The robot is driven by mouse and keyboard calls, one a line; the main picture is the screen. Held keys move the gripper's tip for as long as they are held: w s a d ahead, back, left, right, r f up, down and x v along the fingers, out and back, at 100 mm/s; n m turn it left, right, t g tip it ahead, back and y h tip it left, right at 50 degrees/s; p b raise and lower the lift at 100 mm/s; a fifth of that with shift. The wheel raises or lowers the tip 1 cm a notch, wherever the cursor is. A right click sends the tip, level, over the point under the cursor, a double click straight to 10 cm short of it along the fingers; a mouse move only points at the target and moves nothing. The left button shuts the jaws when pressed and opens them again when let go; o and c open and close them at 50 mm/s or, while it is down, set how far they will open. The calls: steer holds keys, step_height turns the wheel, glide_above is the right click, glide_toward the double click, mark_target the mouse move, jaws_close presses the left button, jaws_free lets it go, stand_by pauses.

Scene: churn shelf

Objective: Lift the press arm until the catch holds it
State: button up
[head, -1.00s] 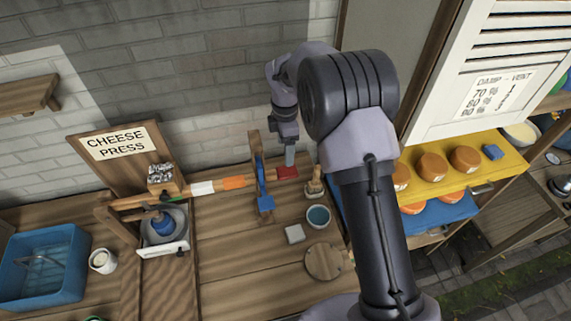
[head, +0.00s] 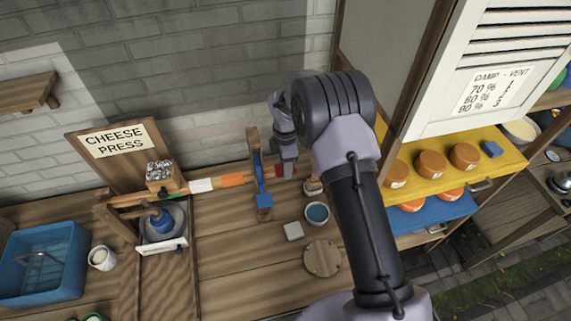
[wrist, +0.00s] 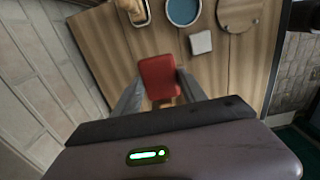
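The press arm is a wooden lever with white and orange bands (head: 217,183) and a red end grip. It runs nearly level from the cheese press (head: 162,222) past an upright post with a blue catch (head: 262,180). I cannot tell whether the catch touches the arm. My gripper (head: 285,171) is at the lever's right end. In the wrist view, the red grip (wrist: 159,77) lies between my two fingers (wrist: 160,80), one on each side, very close to its sides. The fingers look spread; firm contact is not clear. In the head view they partly hide the red grip.
A teal bowl (head: 317,212), a grey block (head: 293,231) and a round board (head: 322,258) lie on the bench. A blue basin (head: 45,265) and a white mug (head: 102,258) are at left. A yellow shelf (head: 445,175) holds cheeses at right.

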jaws_close()
steer(key=a+r+h+p, duration=0.3)
steer(key=r+p, duration=0.7)
steer(key=r, duration=0.7)
steer(key=shift+s+a+t+h, duration=0.15)
steer(key=shift+s+t+h, duration=0.15)
steer(key=shift+t, duration=0.1)
steer(key=shift+r, duration=0.1)
steer(key=o, duration=0.9)
jaws_free()
steer(key=p+v, duration=0.1)
steer(key=v, duration=1.6)
steer(key=shift+r, duration=0.25)
